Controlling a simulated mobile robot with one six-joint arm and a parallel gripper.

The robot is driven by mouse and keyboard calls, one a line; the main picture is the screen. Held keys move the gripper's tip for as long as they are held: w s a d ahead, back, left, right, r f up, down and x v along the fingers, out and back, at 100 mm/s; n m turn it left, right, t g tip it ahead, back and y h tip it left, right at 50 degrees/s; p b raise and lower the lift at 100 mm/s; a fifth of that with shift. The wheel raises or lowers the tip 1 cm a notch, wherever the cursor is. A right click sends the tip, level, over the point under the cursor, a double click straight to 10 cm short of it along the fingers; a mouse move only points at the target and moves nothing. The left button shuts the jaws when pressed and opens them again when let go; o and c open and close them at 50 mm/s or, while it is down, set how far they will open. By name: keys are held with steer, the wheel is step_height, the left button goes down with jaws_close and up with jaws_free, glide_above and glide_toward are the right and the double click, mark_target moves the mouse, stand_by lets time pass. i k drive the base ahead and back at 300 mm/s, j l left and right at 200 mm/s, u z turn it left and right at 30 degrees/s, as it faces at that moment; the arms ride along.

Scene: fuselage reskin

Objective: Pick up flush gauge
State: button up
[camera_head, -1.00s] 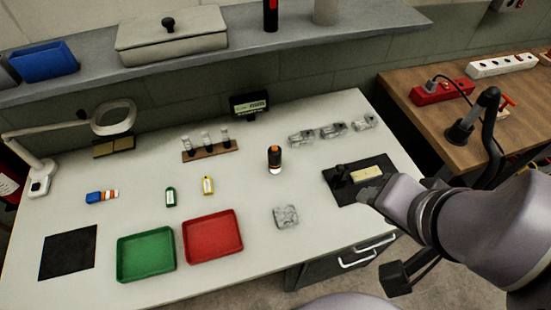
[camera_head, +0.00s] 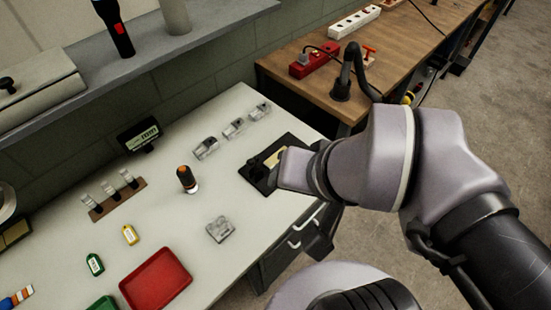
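No object is clearly marked as the flush gauge. A black and orange upright cylinder with a pale base (camera_head: 187,179) stands mid-table and may be it. A small black device with a lit display (camera_head: 140,136) stands at the table's back edge. My gripper (camera_head: 283,168) is over the black pad (camera_head: 258,178) at the table's right end, beside a beige block (camera_head: 273,158) and a dark part on the pad. My wrist hides much of the fingers, so their opening and any contact are unclear.
Several clear cases (camera_head: 234,128) lie at the back, another clear piece (camera_head: 220,229) in front. A rack of vials (camera_head: 116,197), a yellow tag (camera_head: 130,235), a green tag (camera_head: 95,265) and a red tray (camera_head: 156,279) are left. A wooden bench (camera_head: 320,80) stands behind right.

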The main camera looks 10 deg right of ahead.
mark_target(187, 179)
steer(key=i+u, duration=0.1)
steer(key=u, duration=0.85)
steer(key=i+u, duration=0.15)
steer(key=u, duration=0.3)
